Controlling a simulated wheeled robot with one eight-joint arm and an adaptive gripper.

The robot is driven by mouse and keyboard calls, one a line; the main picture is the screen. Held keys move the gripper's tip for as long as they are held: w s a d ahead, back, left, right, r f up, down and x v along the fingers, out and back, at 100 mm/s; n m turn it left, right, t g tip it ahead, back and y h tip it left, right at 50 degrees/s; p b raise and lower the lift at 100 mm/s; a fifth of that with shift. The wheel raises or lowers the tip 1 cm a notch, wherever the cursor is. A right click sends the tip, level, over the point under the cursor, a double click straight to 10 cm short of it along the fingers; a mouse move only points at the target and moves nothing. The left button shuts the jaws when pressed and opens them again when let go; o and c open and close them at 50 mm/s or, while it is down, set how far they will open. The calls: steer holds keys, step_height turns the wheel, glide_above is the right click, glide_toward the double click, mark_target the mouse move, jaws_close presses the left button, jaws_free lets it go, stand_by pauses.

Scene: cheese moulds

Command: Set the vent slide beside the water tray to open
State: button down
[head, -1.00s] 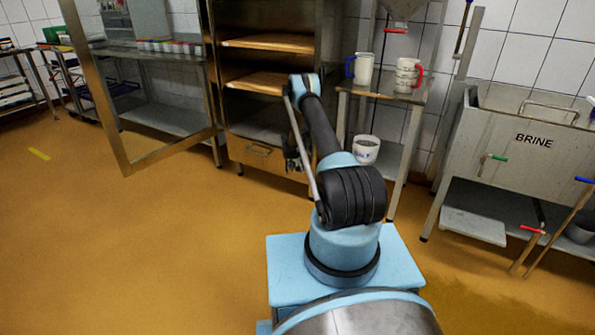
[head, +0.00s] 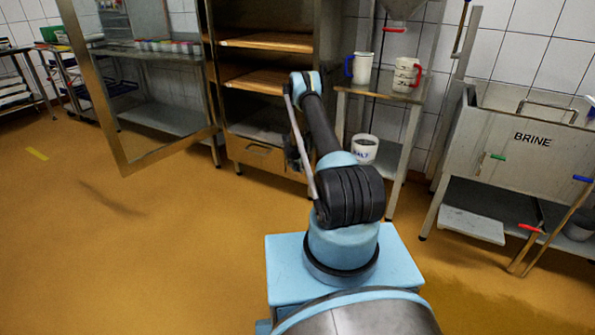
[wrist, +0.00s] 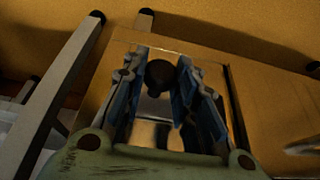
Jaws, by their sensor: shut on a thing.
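My gripper (wrist: 158,92) shows in the wrist view with its blue-padded fingers on both sides of a dark round knob (wrist: 159,74). The knob stands on a shiny metal plate (wrist: 203,60) on the cabinet's low front and appears to be the vent slide's. The fingers are shut on it. How far the slide stands open cannot be told. In the head view my gripper (head: 293,155) is a dark shape at the cabinet's lower right front, largely hidden by my arm. The low front with a handle, apparently the water tray (head: 257,153), is left of it.
The cabinet (head: 265,60) has wooden shelves, and its glass door (head: 130,160) stands open at left. A steel stand (head: 395,155) with jugs and a salt bucket (head: 364,149) is at right, beside the brine tank (head: 530,150). The floor at left is clear.

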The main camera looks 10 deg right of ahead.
steer(key=c, duration=1.3)
jaws_free()
steer(key=shift+s+d, duration=0.15)
steer(key=shift+v, duration=5.9)
